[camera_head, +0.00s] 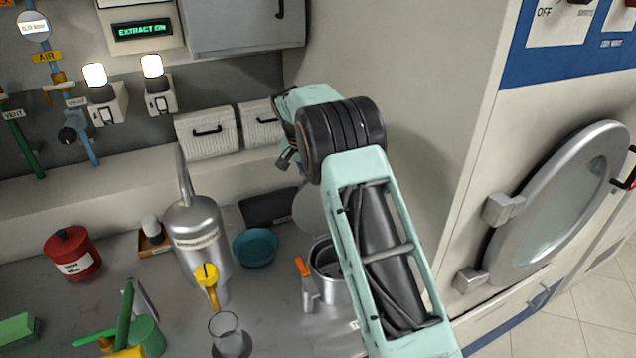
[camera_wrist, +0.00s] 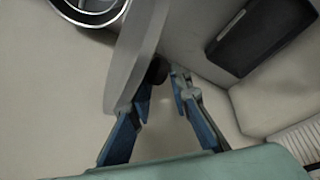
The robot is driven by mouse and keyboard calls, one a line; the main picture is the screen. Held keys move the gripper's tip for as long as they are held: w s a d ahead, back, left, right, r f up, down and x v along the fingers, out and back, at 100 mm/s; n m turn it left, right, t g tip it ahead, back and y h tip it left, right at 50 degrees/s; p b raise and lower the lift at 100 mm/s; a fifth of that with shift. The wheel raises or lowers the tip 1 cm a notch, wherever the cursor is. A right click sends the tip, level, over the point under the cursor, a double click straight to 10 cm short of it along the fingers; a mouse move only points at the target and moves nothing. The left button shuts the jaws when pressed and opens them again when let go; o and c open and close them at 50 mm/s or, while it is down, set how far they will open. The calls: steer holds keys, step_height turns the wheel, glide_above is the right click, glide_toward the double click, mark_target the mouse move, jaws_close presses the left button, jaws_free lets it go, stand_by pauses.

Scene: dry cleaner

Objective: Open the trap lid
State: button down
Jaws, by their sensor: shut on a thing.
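The trap (camera_head: 330,290) is a round metal pot on the bench, beside my forearm in the head view; part of my arm covers its right side. Its mouth shows open there and in the wrist view (camera_wrist: 92,12). The trap lid (camera_head: 307,210) is a grey disc, steeply tilted at the back of the pot. In the wrist view the lid (camera_wrist: 137,55) shows nearly edge-on. My gripper (camera_wrist: 160,80) has its blue fingertips closed on the lid's dark knob (camera_wrist: 157,69). In the head view my arm hides the fingers.
A blue bowl (camera_head: 255,247), a metal canister (camera_head: 196,238) and an orange-handled tool (camera_head: 304,280) stand left of the trap. A dark case (camera_head: 270,207) lies behind; it also shows in the wrist view (camera_wrist: 262,35). A wall rises close on the right.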

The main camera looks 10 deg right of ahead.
steer(key=shift+w+a+f, duration=0.2)
steer(key=shift+a+f, duration=0.2)
steer(key=shift+a, duration=0.15)
steer(key=shift+w+a+f, duration=0.2)
steer(key=shift+a+f, duration=0.15)
steer(key=shift+a, duration=0.2)
steer(key=c, duration=2.1)
jaws_free()
steer(key=o, duration=0.4)
steer(key=shift+w+a+f, duration=0.15)
steer(key=shift+a+f, duration=0.05)
steer(key=shift+a, duration=0.05)
steer(key=shift+w+d+f, duration=0.2)
steer(key=shift+d+f, duration=0.1)
steer(key=shift+d, duration=0.05)
steer(key=shift+r, duration=0.1)
steer(key=v, duration=0.8)
steer(key=d+v, duration=0.1)
steer(key=v, duration=0.3)
steer(key=shift+w+r, duration=0.15)
steer(key=shift+r, duration=0.2)
